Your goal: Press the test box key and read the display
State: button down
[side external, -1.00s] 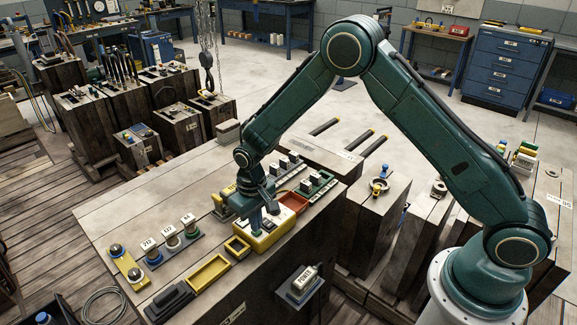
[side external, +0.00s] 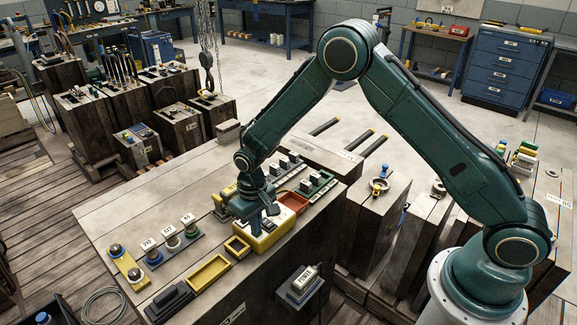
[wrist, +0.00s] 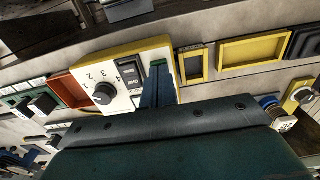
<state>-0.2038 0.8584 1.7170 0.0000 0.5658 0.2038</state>
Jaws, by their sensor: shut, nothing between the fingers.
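The test box (side external: 285,232) is yellow with a cream face and sits on the timber bench. It also shows in the wrist view (wrist: 125,97), with a black dial (wrist: 104,93) numbered around it. Beside the dial is a dark panel with small lettering, likely the display (wrist: 130,72); I cannot read it. My gripper (side external: 256,226) points down over the left end of the box. In the wrist view its blue fingers (wrist: 158,84) are together and empty, over the box's end beside the panel. They hide the key, and I cannot tell whether they touch it.
Small and large yellow trays (side external: 237,247) (side external: 209,273) lie left of the box, and a red tray (side external: 294,202) lies behind it. Labelled posts (side external: 171,238) stand farther left. A black block (side external: 168,301) lies near the bench's front edge. The back left of the bench top is fairly clear.

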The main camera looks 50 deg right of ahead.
jog(key=shift+r, duration=3.5)
jog(key=s+d+r+t, duration=0.1)
jog(key=s+d+r, duration=0.3)
jog(key=r, duration=0.6)
jog(key=s+d+r+t, duration=0.2)
jog(key=s+r, duration=0.5)
jog(key=r, duration=0.2)
jog(key=s+d+r+t, duration=0.1)
jog(key=s+d+r, duration=0.1)
jog(key=s, duration=0.7)
jog(key=s+d+r+t, duration=0.1)
jog(key=s+d+r, duration=0.1)
jog(key=s, duration=0.8)
jog(key=shift+r+t, duration=0.3)
jog(key=shift+r, duration=0.45)
